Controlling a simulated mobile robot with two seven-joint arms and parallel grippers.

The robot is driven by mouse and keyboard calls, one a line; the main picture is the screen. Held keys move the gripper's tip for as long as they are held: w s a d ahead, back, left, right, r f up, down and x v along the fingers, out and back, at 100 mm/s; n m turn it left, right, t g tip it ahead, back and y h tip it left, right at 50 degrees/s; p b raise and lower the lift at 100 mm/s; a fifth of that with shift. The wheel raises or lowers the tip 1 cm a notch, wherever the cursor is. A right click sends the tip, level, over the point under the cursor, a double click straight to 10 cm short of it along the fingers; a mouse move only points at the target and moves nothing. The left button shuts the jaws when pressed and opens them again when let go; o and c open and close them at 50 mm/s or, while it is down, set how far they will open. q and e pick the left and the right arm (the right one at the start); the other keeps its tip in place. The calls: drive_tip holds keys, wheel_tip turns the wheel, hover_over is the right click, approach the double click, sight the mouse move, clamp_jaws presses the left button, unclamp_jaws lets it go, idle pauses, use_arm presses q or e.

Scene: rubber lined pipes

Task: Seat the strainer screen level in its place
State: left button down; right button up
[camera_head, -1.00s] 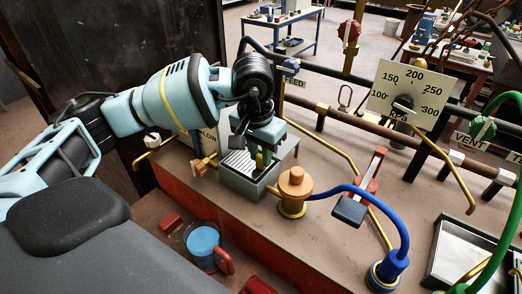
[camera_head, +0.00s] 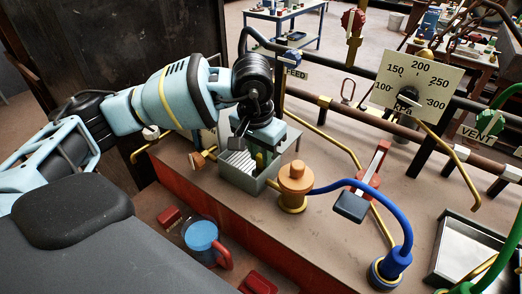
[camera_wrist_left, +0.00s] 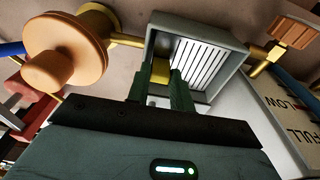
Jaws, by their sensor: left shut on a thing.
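The strainer screen (camera_head: 238,161), a pale plate with dark parallel slots, is inside the open-topped grey box (camera_head: 239,184). In the left wrist view the screen (camera_wrist_left: 203,62) lies within the box walls (camera_wrist_left: 233,62). My left gripper (camera_head: 258,160) reaches down into the box from above. In the left wrist view its fingers (camera_wrist_left: 166,82) are shut on a small yellow block by the screen's edge, which looks like the screen's handle. The fingers hide part of the screen. I cannot tell whether it lies fully level. My right gripper is out of view.
An orange-capped brass fitting (camera_head: 295,185) with a blue hose (camera_head: 385,205) stands close right of the box. A red-handled lever (camera_head: 366,183) and a gauge (camera_head: 416,88) are farther right. A blue-filled jug (camera_head: 200,236) stands below the ledge.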

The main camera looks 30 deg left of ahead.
sight(257, 170)
use_arm(q)
drive_tip(key=c, duration=1.2)
unclamp_jaws()
drive_tip(key=shift+f, duration=0.1)
drive_tip(key=shift+o, duration=0.3)
drive_tip(key=shift+f, duration=0.1)
wheel_tip(257, 170, up, 8)
drive_tip(key=s, duration=0.1)
drive_tip(key=shift+a, duration=0.15)
